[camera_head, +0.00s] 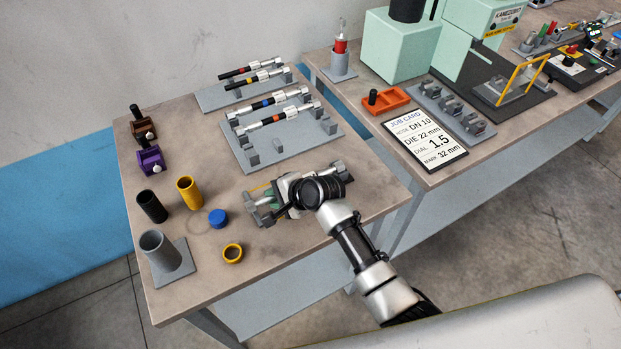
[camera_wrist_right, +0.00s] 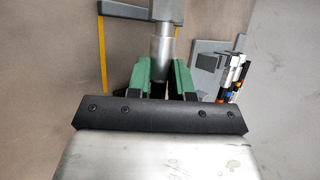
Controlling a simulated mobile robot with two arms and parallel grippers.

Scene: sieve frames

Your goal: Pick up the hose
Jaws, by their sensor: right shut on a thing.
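My right gripper (camera_head: 277,200) is low over the front of the left table, and its arm hides much of what is under it. In the right wrist view its green fingers (camera_wrist_right: 162,80) are closed around a silver cylinder, which looks like the metal end of a hose (camera_wrist_right: 162,42). The rest of this hose is hidden. Silver metal (camera_head: 337,168) also shows just beyond the gripper in the head view. Other black hoses with silver fittings and coloured bands lie on the front rack (camera_head: 300,152) and the back rack (camera_head: 212,100). My left gripper is not in view.
A grey holder (camera_head: 262,218) and a yellow line are by the gripper. Left of it stand a blue cap (camera_head: 218,218), yellow ring (camera_head: 233,254), yellow cup (camera_head: 189,193), black cup (camera_head: 151,206) and grey tube (camera_head: 160,250). A job card (camera_head: 425,140) lies on the right table.

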